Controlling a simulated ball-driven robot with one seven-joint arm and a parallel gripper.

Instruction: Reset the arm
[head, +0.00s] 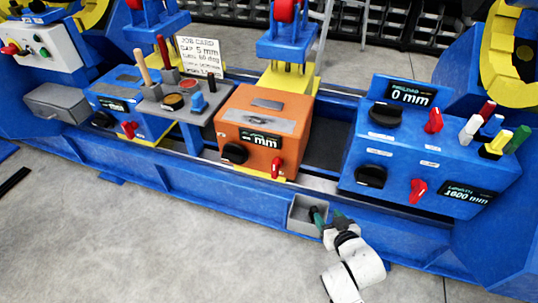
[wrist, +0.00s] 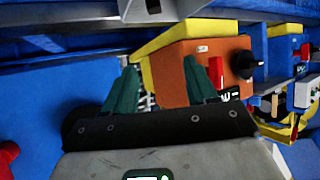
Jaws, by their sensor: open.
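My white arm reaches up from the bottom right of the head view. My gripper (head: 327,213) is at the front of the blue machine frame, just right of a small open grey bin (head: 294,216). One green fingertip overlaps the bin's right side in the picture; I cannot tell if it is inside or in front. In the wrist view my gripper (wrist: 158,70) shows two green fingers spread apart. Nothing is held between them. The orange control box (wrist: 176,72) shows beyond the fingers, and in the head view the same orange box (head: 233,131) sits above and left of my gripper.
A blue console (head: 351,158) with red levers, black knobs and coloured pegs stands to the right. A grey panel (head: 154,108) with buttons and handles stands left, below a job card (head: 200,55). The blue frame rail (head: 200,187) runs along the front. Grey floor (head: 110,230) is clear.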

